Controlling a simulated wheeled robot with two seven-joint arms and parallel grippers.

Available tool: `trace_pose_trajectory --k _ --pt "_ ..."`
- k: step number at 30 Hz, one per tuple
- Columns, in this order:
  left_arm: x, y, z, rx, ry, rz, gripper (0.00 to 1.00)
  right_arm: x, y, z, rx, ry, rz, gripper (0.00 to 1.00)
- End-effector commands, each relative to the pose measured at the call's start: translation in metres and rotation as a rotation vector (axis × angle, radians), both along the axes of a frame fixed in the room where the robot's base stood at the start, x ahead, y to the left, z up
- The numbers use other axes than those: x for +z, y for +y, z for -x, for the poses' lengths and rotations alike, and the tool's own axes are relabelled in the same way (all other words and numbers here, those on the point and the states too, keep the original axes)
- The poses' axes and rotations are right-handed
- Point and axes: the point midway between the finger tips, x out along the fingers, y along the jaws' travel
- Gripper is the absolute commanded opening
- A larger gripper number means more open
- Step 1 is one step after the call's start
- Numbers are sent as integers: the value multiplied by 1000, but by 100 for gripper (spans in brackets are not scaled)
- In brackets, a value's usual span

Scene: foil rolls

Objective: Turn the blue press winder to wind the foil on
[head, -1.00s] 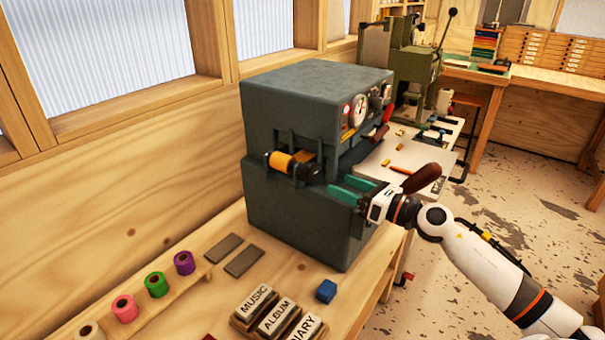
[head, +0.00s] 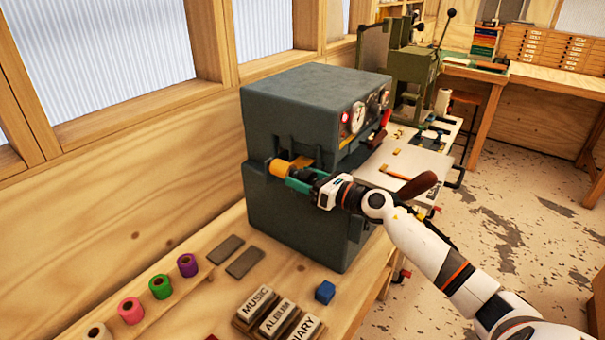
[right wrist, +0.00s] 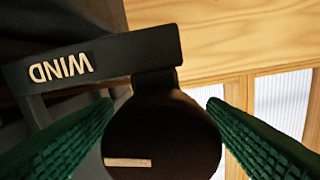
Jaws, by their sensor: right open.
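The blue-grey press (head: 295,105) stands on the bench in the head view. A gold foil roll (head: 279,167) is mounted on its left side. My right gripper (head: 293,178) is at this roll's near end, with its green fingers reaching toward the press. In the right wrist view a round dark knob (right wrist: 160,130) with a pale mark sits between the two green fingers, which are open. A dark bracket lettered WIND (right wrist: 95,62) is behind it. The fingers hide the knob in the head view. I cannot tell whether they touch it. My left gripper is not in view.
Small foil rolls in purple (head: 187,265), green, pink and white stand on a wooden rack at the front left. Lettered blocks (head: 277,317) and a blue cube (head: 325,292) lie on the bench before the press. A brown handle (head: 417,185) sticks out behind my right arm.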

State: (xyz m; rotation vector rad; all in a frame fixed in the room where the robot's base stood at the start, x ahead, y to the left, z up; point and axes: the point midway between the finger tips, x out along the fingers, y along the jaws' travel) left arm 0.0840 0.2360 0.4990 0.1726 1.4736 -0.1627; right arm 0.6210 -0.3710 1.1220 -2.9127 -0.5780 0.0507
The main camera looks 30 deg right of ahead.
Motion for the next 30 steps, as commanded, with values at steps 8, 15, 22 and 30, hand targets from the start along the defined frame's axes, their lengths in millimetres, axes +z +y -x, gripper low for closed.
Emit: trace_pose_trajectory --k 8,15,22,30 --pt "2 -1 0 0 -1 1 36 0 3 -6 1 0 2 66" --pt "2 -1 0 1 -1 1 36 0 3 -6 1 0 1 47" --pt "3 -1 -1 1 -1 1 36 0 3 -6 1 5 -10 21" --pt "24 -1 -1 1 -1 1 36 2 3 -5 1 130 -307 22"
